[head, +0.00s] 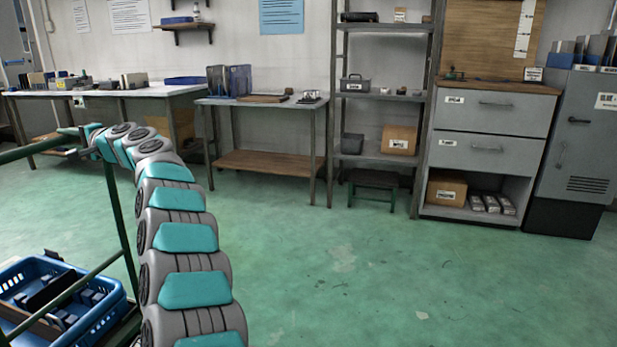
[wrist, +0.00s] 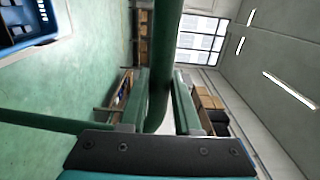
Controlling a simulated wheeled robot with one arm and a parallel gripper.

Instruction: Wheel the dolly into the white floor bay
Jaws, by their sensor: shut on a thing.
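The dolly's green tube frame (head: 118,215) stands at the left edge of the head view, partly cut off. A blue crate (head: 112,312) sits on it at the lower left, with dark and grey-blue parts inside. My gripper (head: 80,143) is at the top of the frame, at the end of my arm. In the wrist view my gripper (wrist: 163,100) is shut around the dolly's green upright bar (wrist: 166,45). A corner of the blue crate (wrist: 40,35) shows at the upper left there. The white floor bay is not visible in either view.
Open green floor (head: 350,270) lies ahead and to the right. Along the back wall stand a long bench (head: 100,92), a small table (head: 265,162), a shelf rack (head: 380,95), a stool (head: 373,178), a drawer cabinet (head: 490,130) and a grey locker (head: 580,145).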

